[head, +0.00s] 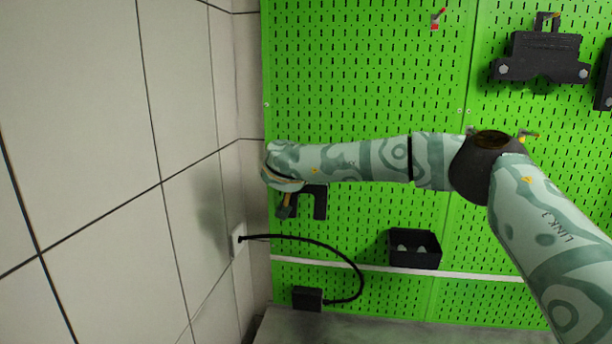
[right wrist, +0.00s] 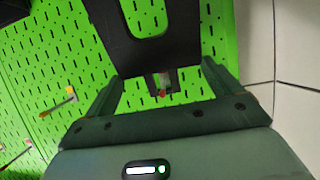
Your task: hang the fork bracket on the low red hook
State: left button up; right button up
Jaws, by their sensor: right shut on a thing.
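The dark fork bracket (head: 320,200) is at the lower left of the green board in the head view, its prongs pointing down. My right gripper (head: 287,203) is shut on it, partly hidden by my own wrist. In the right wrist view the bracket (right wrist: 178,40) fills the upper middle, between the two fingers of the gripper (right wrist: 160,88). A small red-tipped hook (right wrist: 162,93) shows at the bracket's near edge, between the fingers. I cannot tell whether the bracket touches it or rests on it. My left gripper is not in view.
Another red hook (head: 436,19) is high on the board. A black bracket (head: 541,57) hangs at the upper right. A black bin (head: 415,249) and a cable (head: 335,258) are below my arm. The tiled wall (head: 90,150) stands close on the left.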

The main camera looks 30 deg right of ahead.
jog(key=o, duration=1.2)
jog(key=shift+r, duration=0.1)
jog(key=shift+c, duration=0.2)
jog(key=b+v, duration=0.1)
jog(key=v, duration=1.5)
